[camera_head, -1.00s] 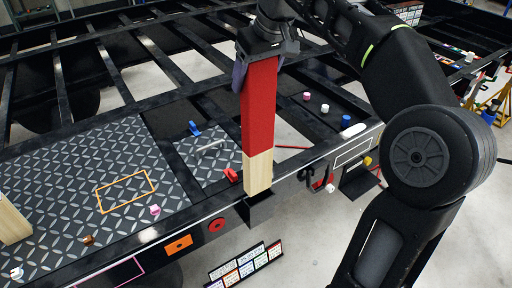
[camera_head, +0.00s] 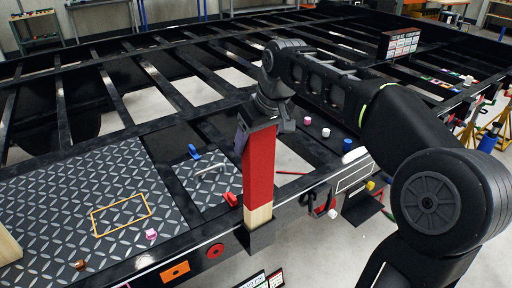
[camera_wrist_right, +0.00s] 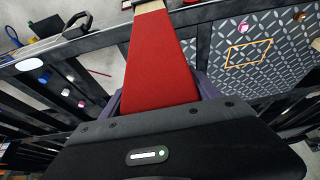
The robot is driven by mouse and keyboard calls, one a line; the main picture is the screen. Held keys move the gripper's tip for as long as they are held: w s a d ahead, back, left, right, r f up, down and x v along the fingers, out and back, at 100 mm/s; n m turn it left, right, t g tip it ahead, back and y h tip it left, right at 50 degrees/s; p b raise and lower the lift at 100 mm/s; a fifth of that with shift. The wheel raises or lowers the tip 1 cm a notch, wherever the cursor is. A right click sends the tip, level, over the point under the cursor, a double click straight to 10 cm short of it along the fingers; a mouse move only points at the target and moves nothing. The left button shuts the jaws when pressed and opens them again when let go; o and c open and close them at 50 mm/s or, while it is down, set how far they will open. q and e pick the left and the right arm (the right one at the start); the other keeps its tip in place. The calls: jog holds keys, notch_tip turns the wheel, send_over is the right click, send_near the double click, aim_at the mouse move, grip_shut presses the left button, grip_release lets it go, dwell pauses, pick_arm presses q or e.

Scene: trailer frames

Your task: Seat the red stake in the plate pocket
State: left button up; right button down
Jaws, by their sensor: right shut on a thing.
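The red stake (camera_head: 260,165) stands about upright at the trailer's near side rail, with a bare wood lower end (camera_head: 257,216). That lower end sits inside the black plate pocket (camera_head: 262,240), whose walls hide its bottom. How deep it sits I cannot tell. My right gripper (camera_head: 257,125) is shut on the stake's upper end. In the right wrist view the red stake (camera_wrist_right: 160,62) runs away from the jaws to its wood end at the top edge. My left gripper is not in view.
A diamond-plate deck with an orange outline (camera_head: 121,214) lies left of the stake. A red clip (camera_head: 230,198) and a blue clip (camera_head: 194,152) are close by. A pale wood piece (camera_head: 8,247) stands at the left edge. Open gaps lie between the black crossbars behind.

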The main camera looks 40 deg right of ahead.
jog(key=shift+f, duration=1.1)
jog(key=shift+f, duration=0.2)
jog(key=shift+c, duration=0.8)
grip_release()
jog(key=shift+r, duration=0.1)
jog(key=v, duration=1.2)
